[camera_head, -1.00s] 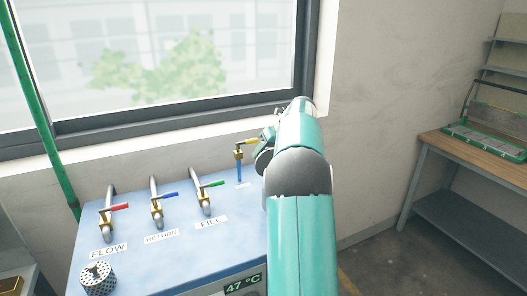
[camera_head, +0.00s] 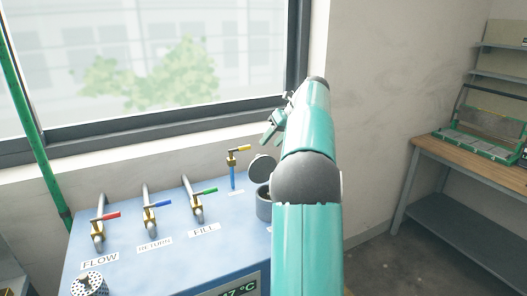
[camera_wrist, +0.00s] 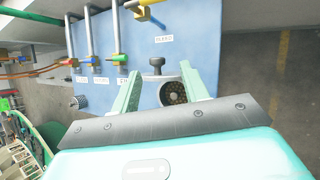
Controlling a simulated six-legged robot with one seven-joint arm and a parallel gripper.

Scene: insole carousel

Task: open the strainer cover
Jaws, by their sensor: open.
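The strainer cover (camera_head: 262,168) is a round grey lid tilted up at the back of a grey cylindrical strainer pot (camera_head: 264,207), partly hidden by my arm in the head view. In the wrist view the pot (camera_wrist: 174,94) is uncovered, with a dark perforated inside. The cover's dark knob (camera_wrist: 157,62) stands just beyond the pot's rim. My gripper (camera_head: 270,128) is above and slightly right of the raised cover in the head view, apart from it. In the wrist view my gripper (camera_wrist: 160,72) has its two pale green fingers spread, with nothing held between them.
The blue bench top (camera_head: 140,205) carries red (camera_head: 105,216), blue (camera_head: 157,205), green (camera_head: 204,191) and yellow (camera_head: 239,149) valve handles. A perforated cylinder (camera_head: 89,284) stands at the front left. The window (camera_head: 150,60) is behind. A wooden workbench (camera_head: 465,160) is at right.

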